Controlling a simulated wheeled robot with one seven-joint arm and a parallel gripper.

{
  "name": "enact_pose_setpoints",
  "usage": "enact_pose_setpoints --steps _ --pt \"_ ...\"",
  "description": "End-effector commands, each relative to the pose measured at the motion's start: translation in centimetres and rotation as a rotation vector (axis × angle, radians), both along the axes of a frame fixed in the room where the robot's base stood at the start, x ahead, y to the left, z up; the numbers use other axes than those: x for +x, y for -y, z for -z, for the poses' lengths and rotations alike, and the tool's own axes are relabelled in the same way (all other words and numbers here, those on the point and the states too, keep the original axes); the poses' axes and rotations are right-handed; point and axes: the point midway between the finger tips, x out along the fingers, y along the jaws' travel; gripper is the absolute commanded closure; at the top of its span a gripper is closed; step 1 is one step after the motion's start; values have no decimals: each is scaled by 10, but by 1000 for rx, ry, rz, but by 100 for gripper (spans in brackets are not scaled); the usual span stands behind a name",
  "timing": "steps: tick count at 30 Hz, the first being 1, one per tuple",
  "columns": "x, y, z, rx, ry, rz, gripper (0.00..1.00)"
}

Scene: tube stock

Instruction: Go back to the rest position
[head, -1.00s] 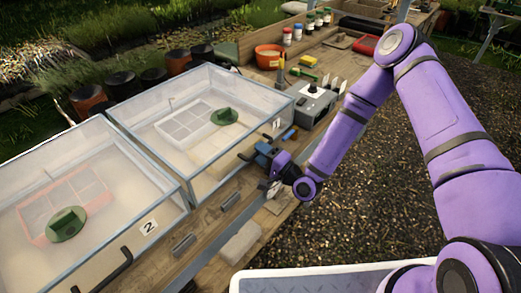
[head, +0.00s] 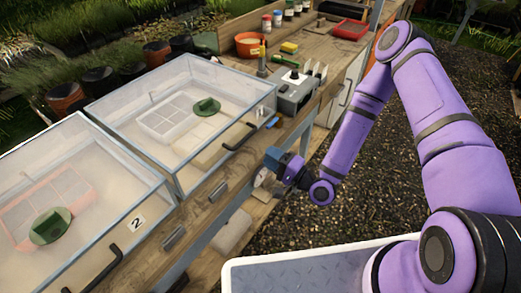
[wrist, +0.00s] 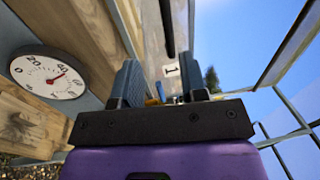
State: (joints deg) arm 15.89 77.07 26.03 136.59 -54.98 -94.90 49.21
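My gripper (head: 268,178) is at the front edge of the wooden bench, in front of the propagator box with the handle on its right side. In the wrist view, the two fingers of my gripper (wrist: 160,88) stand apart with nothing held between them. Beyond them shows a box wall with a "1" label (wrist: 170,69). My purple arm reaches in from the right of the head view.
Two clear-lidded boxes (head: 185,75) stand on the bench, one labelled 2 (head: 137,223). A grey control box (head: 293,95) is behind. A round dial (wrist: 48,74) is close at left in the wrist view. Gravel (head: 430,110) lies open to the right.

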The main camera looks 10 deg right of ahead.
Motion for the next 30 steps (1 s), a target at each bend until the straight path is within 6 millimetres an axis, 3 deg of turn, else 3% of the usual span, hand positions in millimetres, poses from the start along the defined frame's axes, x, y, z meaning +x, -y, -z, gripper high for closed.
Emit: enact_pose_setpoints --steps 22,30 --pt "-5 7 0 -18 7 -6 60" --pt "19 13 -14 -299 74 -75 60"
